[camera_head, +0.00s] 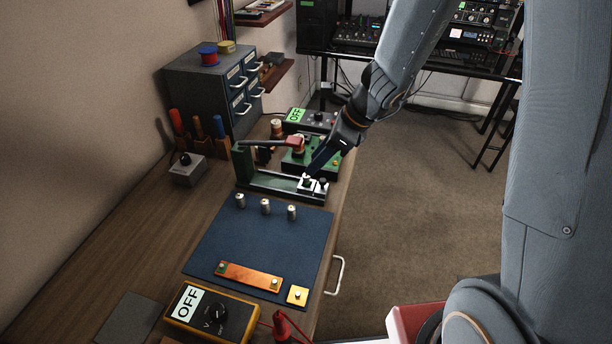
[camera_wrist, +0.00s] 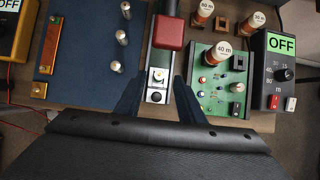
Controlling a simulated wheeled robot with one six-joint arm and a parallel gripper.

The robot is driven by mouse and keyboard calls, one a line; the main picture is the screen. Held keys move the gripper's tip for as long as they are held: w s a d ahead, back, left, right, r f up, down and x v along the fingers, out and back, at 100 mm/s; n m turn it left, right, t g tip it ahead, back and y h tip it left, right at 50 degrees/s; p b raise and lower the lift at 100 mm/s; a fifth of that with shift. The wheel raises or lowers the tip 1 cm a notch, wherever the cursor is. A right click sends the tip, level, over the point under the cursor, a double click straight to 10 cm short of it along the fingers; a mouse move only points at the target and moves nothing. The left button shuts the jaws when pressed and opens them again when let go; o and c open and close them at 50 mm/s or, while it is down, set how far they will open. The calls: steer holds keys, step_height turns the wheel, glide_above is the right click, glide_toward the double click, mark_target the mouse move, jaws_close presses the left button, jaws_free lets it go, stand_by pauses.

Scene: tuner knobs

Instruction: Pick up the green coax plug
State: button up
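Three small silvery cylinders, which look like the coax plugs, stand upright in a row on the blue mat (camera_head: 225,235): a left one (camera_head: 240,200), a middle one (camera_head: 265,206) and a right one (camera_head: 291,212). They also show in the wrist view (camera_wrist: 121,38). I cannot make out a green marking on any of them. My gripper (camera_wrist: 158,90) is open, its dark fingers apart on either side of the white end block (camera_wrist: 157,76) of a green rail fixture (camera_head: 262,180). I cannot tell whether the fingers touch it. No plug is visible between them.
A red-capped lever (camera_wrist: 169,32) rises over the fixture. A green circuit board (camera_wrist: 215,90) with coils and a grey box reading OFF (camera_wrist: 282,75) stand beside it. The mat bears a copper bar (camera_head: 250,276) and a brass square (camera_head: 297,295). A yellow meter (camera_head: 212,315) stands in front.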

mark_target(306, 181)
steer(key=shift+d+p+x, duration=0.2)
steer(key=shift+p+x, duration=0.1)
steer(key=shift+x, duration=3.15)
steer(key=shift+c, duration=0.4)
jaws_close()
